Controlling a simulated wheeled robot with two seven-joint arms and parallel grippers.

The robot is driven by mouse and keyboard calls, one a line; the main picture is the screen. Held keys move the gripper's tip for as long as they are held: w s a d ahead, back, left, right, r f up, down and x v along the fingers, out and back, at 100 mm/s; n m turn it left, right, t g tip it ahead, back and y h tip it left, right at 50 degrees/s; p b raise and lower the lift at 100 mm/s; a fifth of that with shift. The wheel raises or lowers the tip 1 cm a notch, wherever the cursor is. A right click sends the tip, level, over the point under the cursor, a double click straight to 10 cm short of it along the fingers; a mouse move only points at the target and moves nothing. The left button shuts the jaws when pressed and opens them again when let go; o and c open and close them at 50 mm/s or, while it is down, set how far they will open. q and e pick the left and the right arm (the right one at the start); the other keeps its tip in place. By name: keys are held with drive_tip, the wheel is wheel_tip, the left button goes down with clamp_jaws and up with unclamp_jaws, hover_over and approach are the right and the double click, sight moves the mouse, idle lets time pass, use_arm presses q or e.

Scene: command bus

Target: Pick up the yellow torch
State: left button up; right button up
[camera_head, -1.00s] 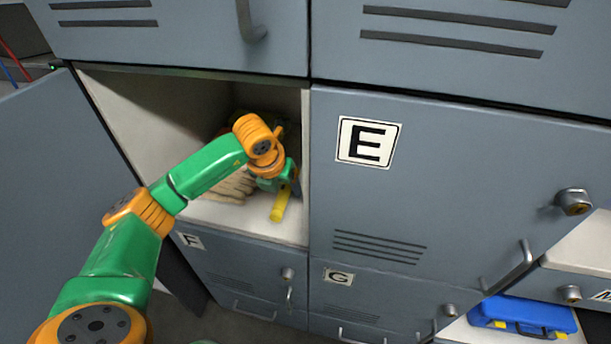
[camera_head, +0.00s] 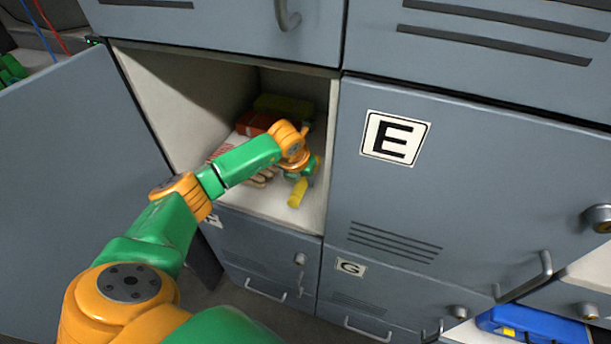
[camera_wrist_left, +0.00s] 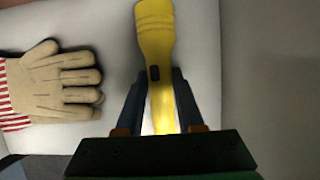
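The yellow torch (camera_head: 298,193) lies in the open locker compartment, near its front right, with part of it hidden by my left gripper (camera_head: 302,178). In the left wrist view the torch (camera_wrist_left: 156,45) runs lengthwise between the two dark fingers of the left gripper (camera_wrist_left: 160,85). The fingers stand on both sides of its narrow body, and a pale gap shows beside the left finger, so the gripper looks open. My right gripper is not in view.
Beige work gloves (camera_wrist_left: 55,82) with striped cuffs lie left of the torch. A red object (camera_head: 256,122) is farther back in the compartment. The open door (camera_head: 75,190) stands at the left, and the closed locker door E (camera_head: 450,190) is at the right.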

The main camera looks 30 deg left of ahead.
use_arm(q)
clamp_jaws()
drive_tip(key=shift+w, duration=0.1)
